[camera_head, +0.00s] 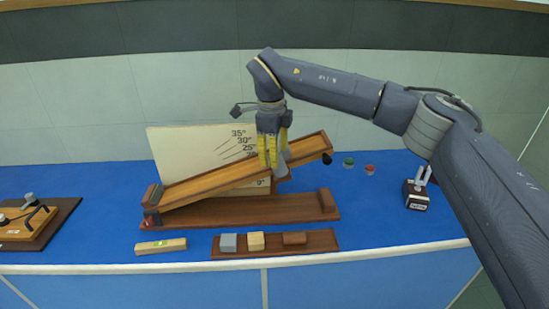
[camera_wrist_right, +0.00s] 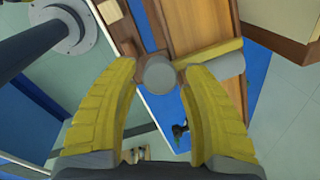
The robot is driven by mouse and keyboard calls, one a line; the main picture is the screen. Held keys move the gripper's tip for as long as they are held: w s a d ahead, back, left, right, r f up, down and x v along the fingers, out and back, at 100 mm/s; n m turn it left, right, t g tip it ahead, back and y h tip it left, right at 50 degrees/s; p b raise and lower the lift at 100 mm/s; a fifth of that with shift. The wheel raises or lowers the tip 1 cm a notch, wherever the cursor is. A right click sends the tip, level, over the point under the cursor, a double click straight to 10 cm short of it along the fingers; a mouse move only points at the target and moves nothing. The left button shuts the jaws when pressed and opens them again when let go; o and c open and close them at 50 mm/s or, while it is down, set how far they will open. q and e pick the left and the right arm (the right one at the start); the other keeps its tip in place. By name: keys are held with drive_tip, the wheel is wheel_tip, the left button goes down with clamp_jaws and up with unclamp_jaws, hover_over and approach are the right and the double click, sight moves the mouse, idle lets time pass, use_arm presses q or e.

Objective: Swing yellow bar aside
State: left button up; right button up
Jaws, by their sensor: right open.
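A wooden ramp (camera_head: 220,179) tilts up to the right above a dark wooden base (camera_head: 245,208). My right gripper (camera_head: 272,165), with yellow fingers, points down at the upper part of the ramp. It is open. In the right wrist view, a round grey end (camera_wrist_right: 160,75) shows between the tips of this gripper (camera_wrist_right: 159,66). Whether the fingers touch it I cannot tell. A yellow bar (camera_wrist_right: 208,52) lies across the ramp there, beside a pale grey cylinder (camera_wrist_right: 231,65). In the head view the fingers largely hide the bar. My left gripper is not in view.
An angle-scale board (camera_head: 190,150) stands behind the ramp. A tray (camera_head: 325,240) with several blocks and a level (camera_head: 160,246) lie in front. Green (camera_head: 348,162) and red (camera_head: 370,169) items and a small device (camera_head: 416,195) are to the right. A wooden board (camera_head: 60,215) is far left.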

drive_tip(key=shift+w+f, duration=0.1)
drive_tip(key=shift+f, duration=0.65)
drive_tip(key=shift+o, duration=0.2)
clamp_jaws()
